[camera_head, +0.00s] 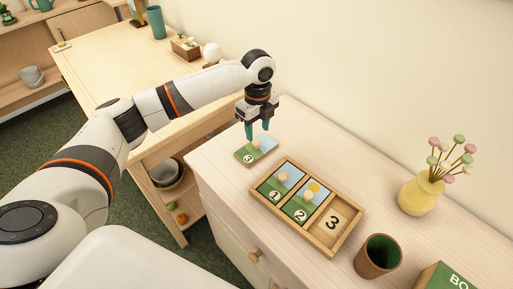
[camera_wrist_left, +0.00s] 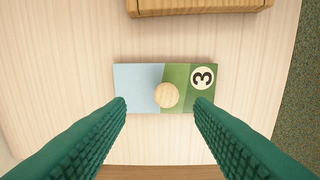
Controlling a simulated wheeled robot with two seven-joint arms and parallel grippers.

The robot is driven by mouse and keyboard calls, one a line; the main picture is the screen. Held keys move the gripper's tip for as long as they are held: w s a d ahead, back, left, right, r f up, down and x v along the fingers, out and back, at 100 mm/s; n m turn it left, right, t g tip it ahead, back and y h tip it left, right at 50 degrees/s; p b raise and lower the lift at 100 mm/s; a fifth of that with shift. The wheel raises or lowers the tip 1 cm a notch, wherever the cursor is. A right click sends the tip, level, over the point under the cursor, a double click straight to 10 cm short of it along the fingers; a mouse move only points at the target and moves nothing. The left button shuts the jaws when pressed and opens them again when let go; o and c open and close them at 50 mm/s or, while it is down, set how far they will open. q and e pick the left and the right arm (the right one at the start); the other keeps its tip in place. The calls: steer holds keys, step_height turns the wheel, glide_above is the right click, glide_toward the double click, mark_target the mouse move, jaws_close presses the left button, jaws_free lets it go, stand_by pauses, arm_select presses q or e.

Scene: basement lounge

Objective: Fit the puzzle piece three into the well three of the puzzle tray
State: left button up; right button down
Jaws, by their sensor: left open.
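Puzzle piece three (camera_head: 247,154) lies flat on the pale cabinet top, left of the puzzle tray and apart from it. In the left wrist view the piece (camera_wrist_left: 138,80) is blue and green, with a round wooden knob (camera_wrist_left: 167,95) and a number 3. The wooden puzzle tray (camera_head: 333,247) holds pieces one (camera_head: 270,184) and two (camera_head: 316,189). Well three (camera_head: 333,222) is empty and shows a 3. My left gripper (camera_head: 257,135) is open above the piece; in the wrist view its teal fingers (camera_wrist_left: 160,108) are spread either side of the knob, touching nothing visible. My right gripper is not in view.
A wooden desk (camera_head: 110,55) stands behind on the left. Bare cabinet top surrounds the tray.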

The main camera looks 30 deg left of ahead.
mark_target(256, 141)
arm_select(q)
steer(key=f, duration=0.4)
steer(key=shift+s+f, duration=0.35)
jaws_close()
